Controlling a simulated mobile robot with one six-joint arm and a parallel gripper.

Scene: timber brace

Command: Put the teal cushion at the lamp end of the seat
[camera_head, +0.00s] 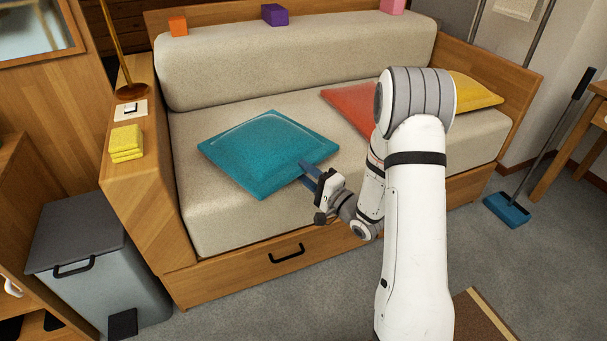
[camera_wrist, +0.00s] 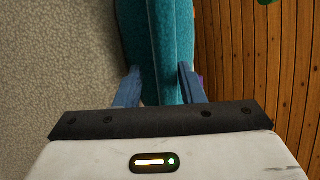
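The teal cushion (camera_head: 262,150) is over the left part of the pale seat (camera_head: 225,215), toward the end with the brass lamp (camera_head: 131,90). It looks nearly flat; I cannot tell whether it rests on the seat or is slightly raised. My gripper (camera_head: 308,170) is at the cushion's right front edge. In the wrist view, the two blue fingers of my gripper (camera_wrist: 160,88) press on both faces of the teal cushion (camera_wrist: 168,40), with its edge between them. The lamp's upper part is out of view.
A red cushion (camera_head: 348,104) and a yellow cushion (camera_head: 476,91) lie further right, partly behind my arm. Orange (camera_head: 178,26), purple (camera_head: 275,14) and pink (camera_head: 392,6) blocks stand along the backrest. A grey bin (camera_head: 95,270) stands front left.

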